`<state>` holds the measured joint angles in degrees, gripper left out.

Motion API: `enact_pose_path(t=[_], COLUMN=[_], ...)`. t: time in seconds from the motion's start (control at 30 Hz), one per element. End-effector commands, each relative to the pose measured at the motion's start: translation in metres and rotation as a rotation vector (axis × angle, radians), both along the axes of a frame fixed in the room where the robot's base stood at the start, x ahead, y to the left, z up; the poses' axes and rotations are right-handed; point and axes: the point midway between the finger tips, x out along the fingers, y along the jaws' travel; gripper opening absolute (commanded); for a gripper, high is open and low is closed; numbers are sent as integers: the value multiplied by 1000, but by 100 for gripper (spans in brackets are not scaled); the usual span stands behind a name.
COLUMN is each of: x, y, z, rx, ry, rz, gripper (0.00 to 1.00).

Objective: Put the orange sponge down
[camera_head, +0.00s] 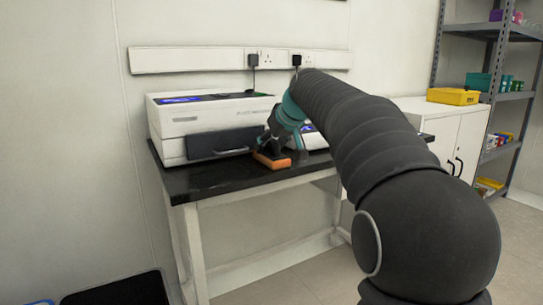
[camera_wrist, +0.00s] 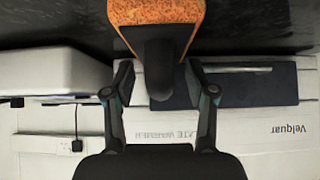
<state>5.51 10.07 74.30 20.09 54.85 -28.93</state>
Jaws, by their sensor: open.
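The orange sponge (camera_head: 272,162) rests on the black tabletop (camera_head: 222,180) near its front edge, in front of the white machine. In the wrist view the orange, speckled sponge (camera_wrist: 155,11) shows at the top, with a dark backing and a rounded black handle (camera_wrist: 160,70) on it. My gripper (camera_wrist: 160,80) is open, with one finger on each side of the handle and a visible gap to both. In the head view my gripper (camera_head: 272,138) is right above the sponge, and its fingers are hard to make out.
A white machine (camera_head: 190,118) with a dark front panel stands close behind the sponge. A second white device (camera_head: 312,138) stands to the right, partly hidden by my arm. A white cabinet (camera_head: 462,128) with a yellow bin (camera_head: 453,96) is farther right. Bare tabletop lies left of the sponge.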

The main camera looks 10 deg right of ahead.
Motion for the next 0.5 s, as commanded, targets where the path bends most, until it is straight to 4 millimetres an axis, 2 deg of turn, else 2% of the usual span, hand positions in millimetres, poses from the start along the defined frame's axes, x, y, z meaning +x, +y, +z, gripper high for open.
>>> enact_pose_path(t=[0.2, 0.23, 0.43, 0.5], x=[2, 2, 1, 2], y=[1, 1, 1, 1], z=[-1, -1, -1, -1], rx=[0, 0, 0, 0], ry=[-1, -1, -1, -1], rz=[0, 0, 0, 0], gripper=[56, 54, 4, 0])
